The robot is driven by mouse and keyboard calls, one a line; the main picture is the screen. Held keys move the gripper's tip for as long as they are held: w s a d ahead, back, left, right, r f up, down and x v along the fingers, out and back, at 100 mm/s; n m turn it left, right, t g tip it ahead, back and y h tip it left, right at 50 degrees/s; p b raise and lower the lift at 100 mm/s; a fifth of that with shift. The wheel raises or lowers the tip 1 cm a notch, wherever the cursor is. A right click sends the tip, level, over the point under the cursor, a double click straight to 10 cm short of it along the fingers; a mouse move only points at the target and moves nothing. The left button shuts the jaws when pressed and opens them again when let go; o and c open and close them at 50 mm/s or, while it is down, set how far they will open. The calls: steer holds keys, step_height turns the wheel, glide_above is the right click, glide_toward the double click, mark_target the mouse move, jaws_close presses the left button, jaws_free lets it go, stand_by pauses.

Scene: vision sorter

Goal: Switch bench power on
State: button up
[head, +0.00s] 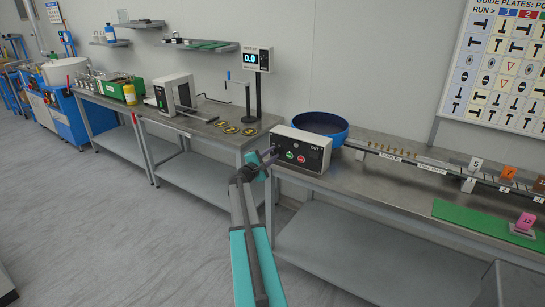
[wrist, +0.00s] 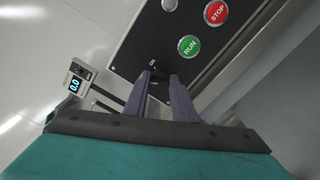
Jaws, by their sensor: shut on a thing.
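The control box (head: 313,153) stands at the left end of the right bench, with a black front panel (wrist: 142,40). The panel carries a green RUN button (wrist: 188,46) and a red STOP button (wrist: 216,12). My gripper (wrist: 158,78) reaches the left part of this panel, left of the green button in the head view (head: 271,152). Its two dark fingers are shut on a small dark switch at the panel. The switch is mostly hidden between the fingertips, so its position cannot be told.
A blue bowl (head: 322,124) sits right behind the box, with a rail (head: 400,157) running right from it. A display post (head: 256,90) stands on the left bench (head: 195,128). The floor (head: 130,230) in front is clear.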

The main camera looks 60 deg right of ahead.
steer(key=shift+f+m+b, duration=0.3)
steer(key=shift+m+b, duration=0.6)
steer(key=shift+b, duration=1.6)
steer(key=m+b, duration=0.3)
steer(key=b, duration=0.6)
steer(key=shift+f+m+b, duration=0.1)
steer(key=shift+m+b, duration=0.3)
steer(key=m+b, duration=0.4)
steer(key=b, duration=0.6)
steer(key=shift+m, duration=0.4)
steer(key=shift+m+b, duration=0.6)
steer(key=shift+b, duration=0.55)
steer(key=o, duration=1)
steer(key=shift+o, duration=0.2)
